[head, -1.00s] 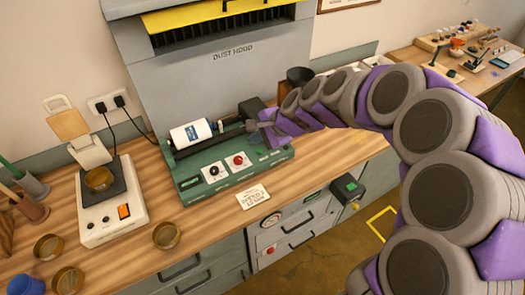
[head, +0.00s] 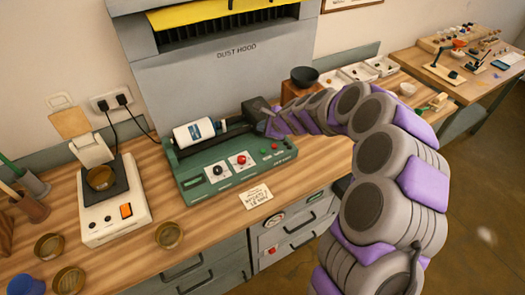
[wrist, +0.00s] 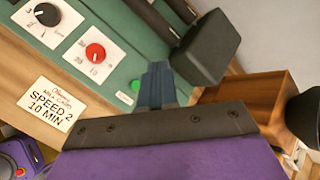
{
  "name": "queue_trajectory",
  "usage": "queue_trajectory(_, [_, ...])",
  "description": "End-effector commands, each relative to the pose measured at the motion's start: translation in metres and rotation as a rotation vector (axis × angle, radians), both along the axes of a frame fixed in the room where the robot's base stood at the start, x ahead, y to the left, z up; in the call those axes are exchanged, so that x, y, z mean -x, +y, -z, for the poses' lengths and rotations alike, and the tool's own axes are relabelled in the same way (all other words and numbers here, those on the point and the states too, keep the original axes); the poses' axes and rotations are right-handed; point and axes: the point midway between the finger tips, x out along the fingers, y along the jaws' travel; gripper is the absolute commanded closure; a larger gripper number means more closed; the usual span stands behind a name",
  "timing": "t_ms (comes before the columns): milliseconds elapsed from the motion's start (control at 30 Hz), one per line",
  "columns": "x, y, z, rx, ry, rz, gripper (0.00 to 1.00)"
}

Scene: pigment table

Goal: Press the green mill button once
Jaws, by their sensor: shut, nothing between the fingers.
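The green mill (head: 222,180) stands on the bench with a white jar (head: 195,131) lying on top. My gripper (wrist: 157,82) is shut and empty, above the mill's right end beside the dark motor block (wrist: 207,48). In the head view my gripper (head: 270,125) is small; any contact with the mill is not clear.
A card (head: 256,196) reading "Speed 2, 10 min" lies in front of the mill. A dark bowl (head: 304,76) sits on a wooden block behind my arm. The dust hood (head: 225,75) rises behind the mill.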

Motion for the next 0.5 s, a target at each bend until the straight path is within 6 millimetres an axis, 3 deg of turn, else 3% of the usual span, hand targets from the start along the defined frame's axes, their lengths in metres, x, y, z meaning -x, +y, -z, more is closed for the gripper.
queue_trajectory(500, [0.0,-0.003,0.054,-0.003,0.001,0.0,1.0])
